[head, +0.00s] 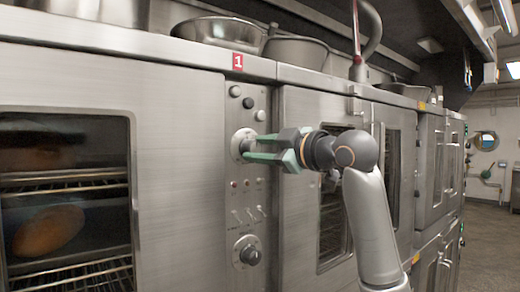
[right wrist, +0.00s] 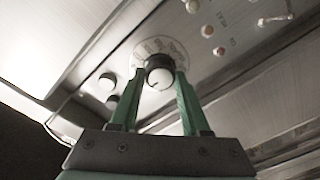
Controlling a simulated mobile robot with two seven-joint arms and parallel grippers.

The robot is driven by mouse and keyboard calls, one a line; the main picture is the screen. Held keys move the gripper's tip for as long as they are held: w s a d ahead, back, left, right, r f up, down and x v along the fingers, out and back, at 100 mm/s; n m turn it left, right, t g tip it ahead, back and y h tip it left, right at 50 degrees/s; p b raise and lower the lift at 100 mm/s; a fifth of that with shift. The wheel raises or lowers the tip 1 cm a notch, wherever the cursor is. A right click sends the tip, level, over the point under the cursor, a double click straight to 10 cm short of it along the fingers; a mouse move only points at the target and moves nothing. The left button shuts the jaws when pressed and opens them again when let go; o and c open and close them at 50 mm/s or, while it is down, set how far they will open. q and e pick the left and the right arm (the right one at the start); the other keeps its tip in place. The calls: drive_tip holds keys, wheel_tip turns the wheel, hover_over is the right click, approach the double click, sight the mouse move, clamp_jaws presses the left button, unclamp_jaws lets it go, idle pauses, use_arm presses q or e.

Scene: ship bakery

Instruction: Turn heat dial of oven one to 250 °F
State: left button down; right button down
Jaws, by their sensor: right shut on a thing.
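Oven one (head: 180,130) is a steel oven with a red "1" label (head: 238,62) at the top of its narrow control panel. The upper dial (head: 241,144) on that panel is a round knob on a pale marked disc. My right gripper (head: 251,148), with green fingers, is shut on this dial, one finger on each side. In the right wrist view the dial knob (right wrist: 159,73) sits between the fingertips, with a pale line on its face. The scale figures around it are too blurred to read. My left gripper is not in view.
A second dial (head: 247,251) is lower on the panel, below small lights and switches (head: 248,215). Oven doors with windows flank the panel. Metal bowls (head: 218,32) stand on top.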

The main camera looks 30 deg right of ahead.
drive_tip(key=shift+m, duration=0.3)
drive_tip(key=m+p, duration=0.1)
drive_tip(key=m, duration=0.1)
drive_tip(key=shift+m, duration=0.3)
drive_tip(key=m, duration=0.3)
drive_tip(key=shift+m+p, duration=0.4)
drive_tip(key=m+p, duration=0.1)
drive_tip(key=m, duration=0.2)
drive_tip(key=shift+m, duration=0.3)
drive_tip(key=shift+f+m+t+h+p, duration=0.1)
drive_tip(key=shift+m+t+h+p, duration=0.25)
drive_tip(key=shift+m, duration=1.35)
drive_tip(key=shift+c, duration=1.9)
unclamp_jaws()
